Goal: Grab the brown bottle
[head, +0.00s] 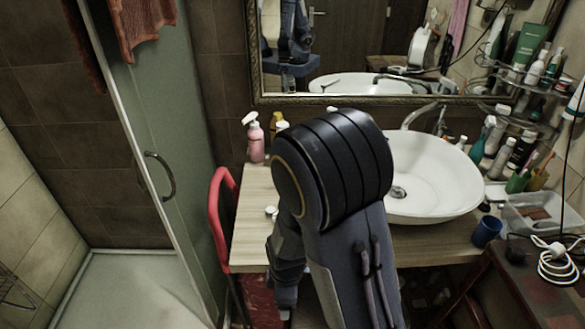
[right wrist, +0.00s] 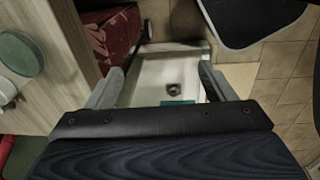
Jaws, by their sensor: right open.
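A small amber-brown bottle (head: 277,121) stands at the back of the wooden counter, partly hidden behind other bottles. A pink pump bottle (head: 255,141) stands just left of it. My right arm covers the middle of the head view, and its gripper is not clearly seen there. In the right wrist view my right gripper (right wrist: 160,72) is open, with nothing between its fingers. It points down beside the counter edge, apart from the bottle. The bottle is not seen in the right wrist view. My left gripper is in neither view.
The wooden counter (head: 252,218) carries a white basin (head: 437,178). Several bottles crowd the right corner, near a blue cup (head: 486,231) and a clear plastic box (head: 540,205). A red chair (head: 217,205) stands at the counter's left end, near a glass shower door (head: 165,110).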

